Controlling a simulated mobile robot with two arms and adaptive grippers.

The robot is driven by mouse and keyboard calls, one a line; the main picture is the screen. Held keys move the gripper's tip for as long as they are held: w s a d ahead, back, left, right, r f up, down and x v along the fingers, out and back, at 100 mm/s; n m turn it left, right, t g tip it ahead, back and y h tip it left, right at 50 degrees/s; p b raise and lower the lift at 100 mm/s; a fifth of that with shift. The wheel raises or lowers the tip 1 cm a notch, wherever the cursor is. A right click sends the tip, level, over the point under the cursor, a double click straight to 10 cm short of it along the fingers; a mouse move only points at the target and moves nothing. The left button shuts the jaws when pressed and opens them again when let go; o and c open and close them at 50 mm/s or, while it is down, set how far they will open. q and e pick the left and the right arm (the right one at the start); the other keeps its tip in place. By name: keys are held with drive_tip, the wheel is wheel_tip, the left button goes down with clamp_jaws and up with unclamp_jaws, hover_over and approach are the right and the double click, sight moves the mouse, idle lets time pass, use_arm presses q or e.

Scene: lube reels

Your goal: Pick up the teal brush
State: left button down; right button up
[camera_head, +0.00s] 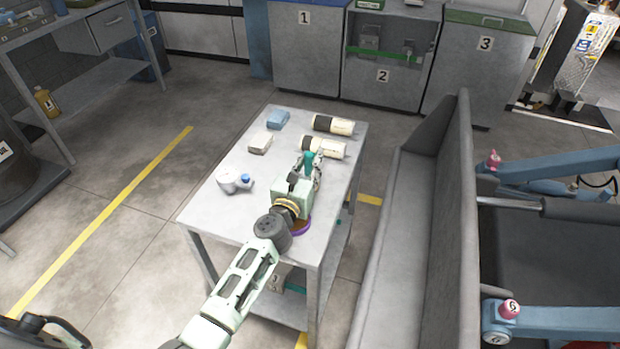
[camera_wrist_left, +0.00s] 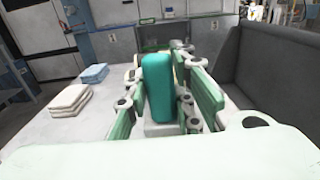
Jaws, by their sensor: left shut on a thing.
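The teal brush (camera_head: 309,160) shows at the end of my left arm, over the grey table (camera_head: 204,212). My left gripper (camera_head: 309,172) is shut on it. In the left wrist view the teal brush (camera_wrist_left: 158,88) stands upright between the two fingers of my left gripper (camera_wrist_left: 163,97). The lower part of the brush is hidden by the gripper. I cannot tell whether the brush touches the tabletop.
Two cream and black cylinders (camera_head: 333,125) lie at the table's far right. A blue folded cloth (camera_head: 278,119), a beige folded cloth (camera_head: 260,143) and a white round item (camera_head: 228,180) lie on the left. A grey wall-like panel (camera_head: 452,200) stands right of the table.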

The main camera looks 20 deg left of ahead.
sight(310, 152)
use_arm(q)
drive_tip(key=shift+r, duration=0.15)
use_arm(e)
drive_tip(key=shift+r, duration=0.1)
use_arm(q)
wheel_tip(310, 152, up, 4)
drive_tip(key=p, duration=0.3)
drive_tip(key=s+d+r+p, duration=0.2)
drive_tip(key=d+r, duration=0.4)
drive_tip(key=d, duration=0.5)
drive_tip(key=shift+s+d+r+p, duration=0.15)
drive_tip(key=shift+d+r+p, duration=0.1)
drive_tip(key=shift+r+p, duration=0.2)
use_arm(e)
wheel_tip(310, 152, up, 6)
drive_tip(key=shift+f, duration=0.1)
idle(0.9)
